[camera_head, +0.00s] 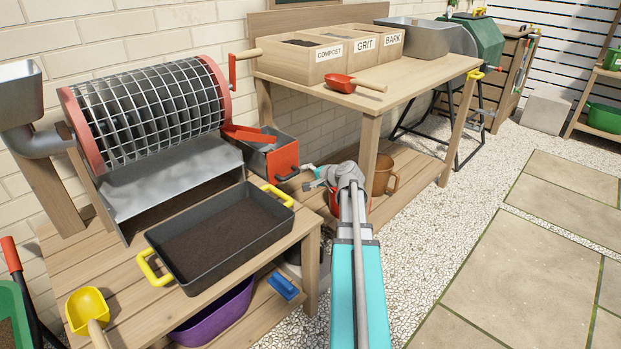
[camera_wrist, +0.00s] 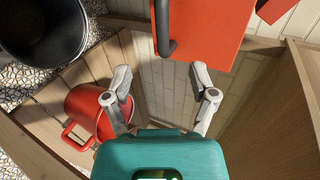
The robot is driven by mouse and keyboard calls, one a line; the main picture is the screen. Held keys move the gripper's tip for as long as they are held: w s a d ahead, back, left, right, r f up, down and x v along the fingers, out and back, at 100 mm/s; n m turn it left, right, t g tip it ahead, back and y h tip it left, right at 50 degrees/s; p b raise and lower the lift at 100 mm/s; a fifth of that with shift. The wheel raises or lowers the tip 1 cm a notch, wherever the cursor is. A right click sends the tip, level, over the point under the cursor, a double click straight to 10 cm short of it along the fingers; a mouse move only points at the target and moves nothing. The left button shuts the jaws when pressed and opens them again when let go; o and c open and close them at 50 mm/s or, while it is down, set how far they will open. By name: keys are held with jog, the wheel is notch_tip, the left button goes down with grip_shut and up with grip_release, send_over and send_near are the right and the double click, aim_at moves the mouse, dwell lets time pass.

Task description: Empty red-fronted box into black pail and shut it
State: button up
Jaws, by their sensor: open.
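The red-fronted box (camera_head: 284,160) sits at the right end of the mesh drum, with a grey body and a dark handle low on its front. Something grey shows inside; I cannot tell how full it is. In the wrist view its red front (camera_wrist: 215,28) and black handle (camera_wrist: 165,40) are at the top. My gripper (camera_head: 309,175) is just right of that front. In the wrist view my gripper (camera_wrist: 160,75) is open and empty, with the handle ahead of its fingers, apart from them. The black pail (camera_wrist: 42,28) is upper left there; its inside looks dark.
A red can (camera_wrist: 92,112) is close to my left finger in the wrist view. The bench with the mesh drum (camera_head: 150,105) and the black tray (camera_head: 220,240) is left. The table (camera_head: 420,75) with labelled bins is behind. Paving at right is clear.

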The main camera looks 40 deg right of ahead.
aim_at(293, 176)
jog(key=shift+b+x, duration=1.65)
jog(key=shift+x, duration=2.45)
jog(key=shift+w+f, duration=0.1)
jog(key=shift+w, duration=0.15)
jog(key=shift+a, duration=0.1)
grip_shut()
